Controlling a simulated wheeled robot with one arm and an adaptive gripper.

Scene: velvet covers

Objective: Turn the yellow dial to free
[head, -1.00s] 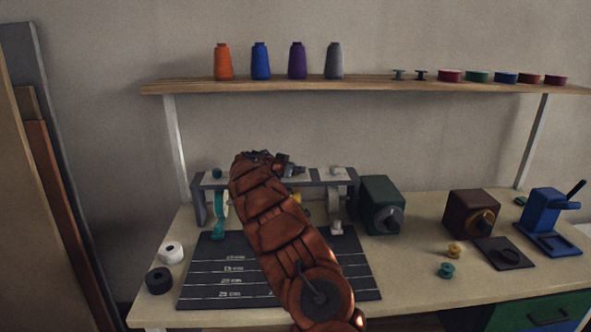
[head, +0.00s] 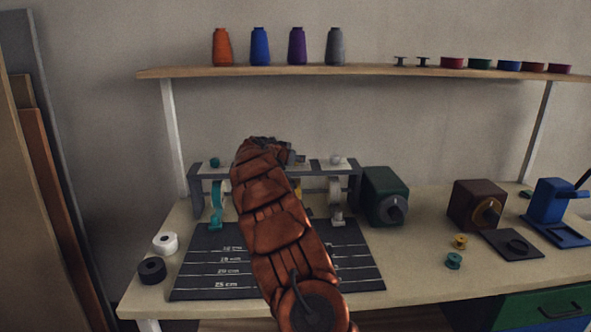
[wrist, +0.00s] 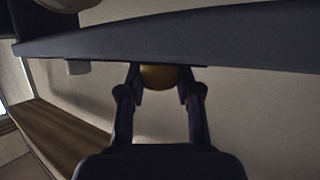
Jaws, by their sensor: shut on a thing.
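The yellow dial (wrist: 158,80) shows in the wrist view as a round, dull yellow knob beside a long grey bar. My gripper (wrist: 158,72) has a finger on each side of it and is shut on it. Its markings and pointer cannot be seen. In the head view my arm hides the dial and fingertips. A small yellow part (head: 298,187) shows just right of my arm.
A dark measuring mat (head: 205,282) lies before the frame. A green box (head: 383,186) with a grey knob stands close on its right, then a brown box (head: 470,200) and a blue press (head: 552,205). A shelf (head: 360,71) with thread cones runs above.

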